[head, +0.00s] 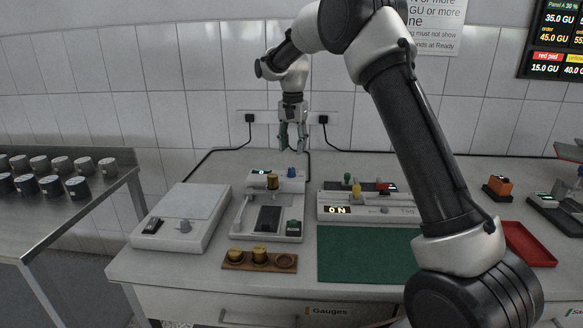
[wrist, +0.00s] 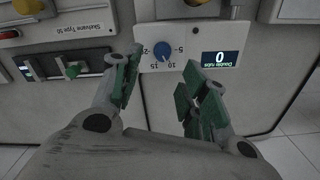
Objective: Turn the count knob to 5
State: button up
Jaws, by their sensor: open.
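The count knob (head: 292,172) is a small blue dial at the back of a white device. In the wrist view the blue knob (wrist: 163,50) sits on a white panel marked from 5 upward, and I cannot make out where its pointer stands. A small display (wrist: 221,60) beside it reads 0, labelled "Double rubs"; it also shows in the head view (head: 262,172). My gripper (head: 294,146) points down above and behind the knob. In the wrist view its green-padded fingers (wrist: 163,68) are open, one either side of the knob in the picture, holding nothing.
A second device (head: 375,205) with a green lever, yellow knob and lit display stands to the right. A white scale-like box (head: 183,215) is left. A wooden holder (head: 233,265) with brass weights and a green mat (head: 365,255) lie in front. Wall tiles are close behind.

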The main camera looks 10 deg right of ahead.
aim_at(291, 172)
jog(key=shift+w+a+f, duration=0.15)
jog(key=shift+w+f, duration=0.05)
jog(key=shift+f, duration=0.3)
notch_tip(291, 172, down, 8)
jog(key=shift+r, duration=0.25)
grip_shut()
